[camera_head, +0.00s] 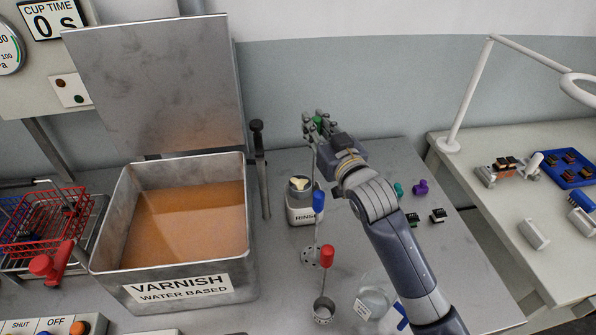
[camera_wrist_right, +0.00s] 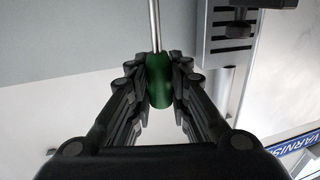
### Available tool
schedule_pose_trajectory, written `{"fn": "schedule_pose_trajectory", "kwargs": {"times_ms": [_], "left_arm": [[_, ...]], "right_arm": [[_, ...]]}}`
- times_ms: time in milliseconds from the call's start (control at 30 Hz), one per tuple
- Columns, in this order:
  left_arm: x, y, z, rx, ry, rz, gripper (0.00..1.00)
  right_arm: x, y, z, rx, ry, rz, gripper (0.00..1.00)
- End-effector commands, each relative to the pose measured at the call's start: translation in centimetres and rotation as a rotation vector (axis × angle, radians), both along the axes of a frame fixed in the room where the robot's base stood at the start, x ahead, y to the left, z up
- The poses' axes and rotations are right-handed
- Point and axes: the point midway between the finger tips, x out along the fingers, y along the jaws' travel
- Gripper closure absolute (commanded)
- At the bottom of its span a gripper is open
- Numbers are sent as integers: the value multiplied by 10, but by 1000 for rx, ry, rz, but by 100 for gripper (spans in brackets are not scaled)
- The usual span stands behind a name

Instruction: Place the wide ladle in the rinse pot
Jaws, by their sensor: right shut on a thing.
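My right gripper (camera_head: 318,122) is shut on the green handle (camera_head: 319,121) of a thin-shafted tool, held high above the bench. In the right wrist view the green handle (camera_wrist_right: 160,80) sits between both fingers (camera_wrist_right: 160,92), its metal shaft running away upward in the picture. In the head view the shaft (camera_head: 313,160) hangs down close to the rinse pot (camera_head: 304,215). The tool's lower end is not clear, so I cannot tell if it is the wide ladle. The pot, labelled RINSE, has something pale yellow at its top. My left gripper is not in view.
A blue-handled tool (camera_head: 319,201) and a red-handled tool with a cup (camera_head: 327,256) stand in front of the pot. The varnish tank (camera_head: 108,240) with raised lid is at left. Small connectors (camera_head: 438,215) lie at right.

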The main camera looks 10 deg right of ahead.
Motion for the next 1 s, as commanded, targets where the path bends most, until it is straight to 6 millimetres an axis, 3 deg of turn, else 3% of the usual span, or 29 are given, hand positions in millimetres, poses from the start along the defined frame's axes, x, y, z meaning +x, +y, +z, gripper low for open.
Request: {"fn": "schedule_pose_trajectory", "kwargs": {"times_ms": [133, 300, 467, 600, 700, 900, 933, 1000], "left_arm": [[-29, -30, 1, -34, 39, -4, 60], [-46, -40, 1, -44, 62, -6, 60], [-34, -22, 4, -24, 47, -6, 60], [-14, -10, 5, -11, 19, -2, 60], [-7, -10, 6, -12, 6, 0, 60], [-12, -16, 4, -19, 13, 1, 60], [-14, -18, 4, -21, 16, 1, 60], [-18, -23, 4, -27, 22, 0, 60]], "right_arm": [[0, 1, -25, 2, 1, 1, 100], [0, 1, -41, 1, -1, 1, 100], [0, 1, -64, 2, 1, 1, 100], [0, 1, -71, 1, -3, 1, 100], [0, 1, -71, 1, -4, 1, 100], [0, 1, -75, 1, -3, 1, 100], [0, 1, -75, 0, -2, 1, 78], [0, 1, -74, 0, -2, 1, 62]]}}
